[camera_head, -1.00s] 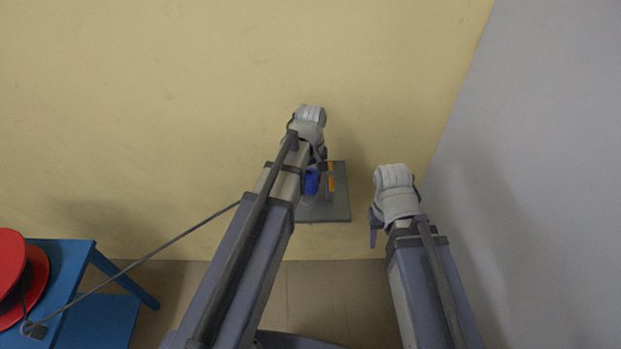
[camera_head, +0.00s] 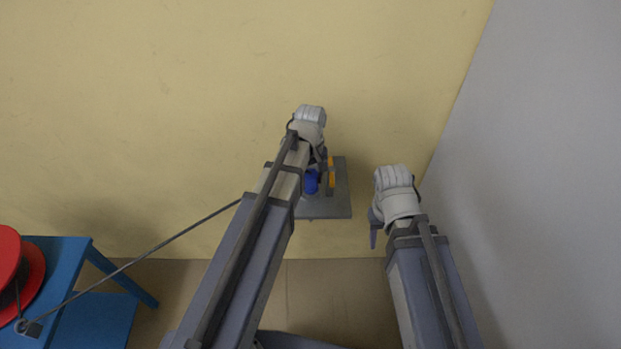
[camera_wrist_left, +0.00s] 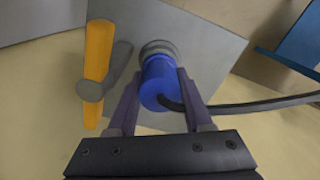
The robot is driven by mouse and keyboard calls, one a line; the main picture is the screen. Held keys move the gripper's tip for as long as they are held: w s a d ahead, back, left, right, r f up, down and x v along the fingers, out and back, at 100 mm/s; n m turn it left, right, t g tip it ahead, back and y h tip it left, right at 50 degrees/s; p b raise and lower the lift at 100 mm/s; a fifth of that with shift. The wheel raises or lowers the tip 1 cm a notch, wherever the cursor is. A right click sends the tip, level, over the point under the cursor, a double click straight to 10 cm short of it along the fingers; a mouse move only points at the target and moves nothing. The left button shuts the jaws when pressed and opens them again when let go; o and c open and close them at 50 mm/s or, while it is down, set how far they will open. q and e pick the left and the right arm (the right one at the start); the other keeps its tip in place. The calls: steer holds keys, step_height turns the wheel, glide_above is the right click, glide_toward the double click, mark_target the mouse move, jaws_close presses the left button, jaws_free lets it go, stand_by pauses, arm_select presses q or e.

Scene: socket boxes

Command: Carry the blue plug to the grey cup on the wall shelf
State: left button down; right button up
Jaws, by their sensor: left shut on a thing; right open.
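The blue plug (camera_wrist_left: 158,84) is between the fingers of my left gripper (camera_wrist_left: 162,88), which is shut on it. A dark cable comes out of the plug's near end. The grey cup (camera_wrist_left: 158,49) shows right at the plug's far end, on the grey shelf plate (camera_wrist_left: 210,45); I cannot tell how deep the plug sits in it. In the head view the plug (camera_head: 311,182) is partly hidden by my left arm, over the wall shelf (camera_head: 338,205). My right gripper (camera_head: 374,228) is open and empty, to the right of the shelf.
An orange bar (camera_wrist_left: 97,65) with a grey round-ended piece (camera_wrist_left: 92,89) stands beside the plug. The cable (camera_head: 150,255) runs left to a red reel (camera_head: 10,260) on a blue stand (camera_head: 65,270). A grey wall (camera_head: 555,170) is close on the right.

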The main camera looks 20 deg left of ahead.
arm_select(q)
steer(key=shift+f, duration=0.3)
steer(key=shift+c, duration=1.2)
jaws_free()
steer(key=shift+r, duration=0.15)
step_height(320, 180, up, 15)
steer(key=p, duration=1.4)
steer(key=shift+f+p, duration=0.2)
steer(key=shift+p, duration=0.1)
